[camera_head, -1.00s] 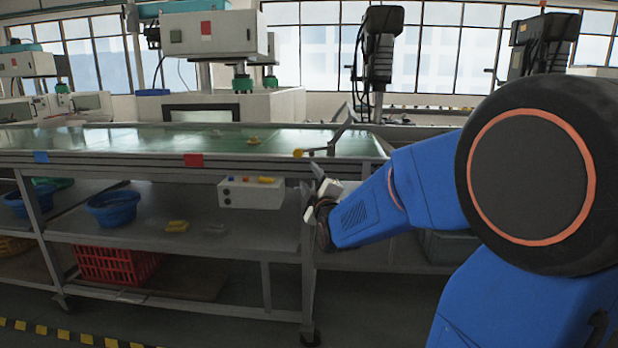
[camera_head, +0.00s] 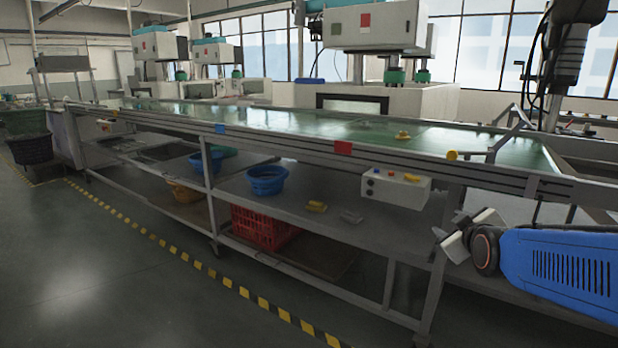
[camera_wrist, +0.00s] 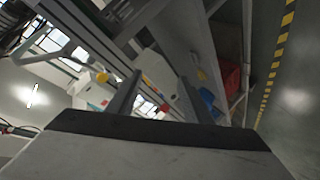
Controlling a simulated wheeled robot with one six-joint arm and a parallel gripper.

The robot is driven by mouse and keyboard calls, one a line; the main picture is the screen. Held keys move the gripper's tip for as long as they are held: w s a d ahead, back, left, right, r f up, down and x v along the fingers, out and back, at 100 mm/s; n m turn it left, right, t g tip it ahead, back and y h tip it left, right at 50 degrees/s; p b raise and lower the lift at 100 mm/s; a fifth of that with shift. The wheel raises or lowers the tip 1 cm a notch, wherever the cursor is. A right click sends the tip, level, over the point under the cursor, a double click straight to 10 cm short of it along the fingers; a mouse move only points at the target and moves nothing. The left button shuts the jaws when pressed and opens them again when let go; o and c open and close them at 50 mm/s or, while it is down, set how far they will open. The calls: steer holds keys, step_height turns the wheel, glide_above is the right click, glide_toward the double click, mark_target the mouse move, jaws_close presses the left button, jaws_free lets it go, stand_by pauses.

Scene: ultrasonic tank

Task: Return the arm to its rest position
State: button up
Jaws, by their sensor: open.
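My gripper (camera_head: 455,236) is at the right of the head view, at the end of my blue arm, in front of the long workbench (camera_head: 300,150). Its jaws are apart with nothing between them. In the wrist view its two fingers (camera_wrist: 158,98) stand apart and the view is turned sideways. The bench frame and lower shelf lie beyond them. In the head view the gripper overlaps the bench's front side near its right end; whether it touches the bench I cannot tell.
A control box (camera_head: 396,188) hangs under the bench edge, left of my gripper. A red crate (camera_head: 262,230) sits below. The floor (camera_head: 110,270) at the left is clear, with a striped line (camera_head: 240,290).

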steer(key=s+a+f+m+g, duration=0.2)
steer(key=s+f+g, duration=0.1)
steer(key=s, duration=0.6)
steer(key=s+a+f+m+g+y, duration=0.1)
steer(key=s+a+f+m+g, duration=0.1)
steer(key=s, duration=0.7)
steer(key=s+a+f+m+g+y, duration=0.1)
steer(key=s+f+g, duration=0.3)
steer(key=s, duration=0.6)
steer(key=shift+a+f+m, duration=0.7)
steer(key=shift+a+f, duration=0.2)
steer(key=shift+s, duration=0.1)
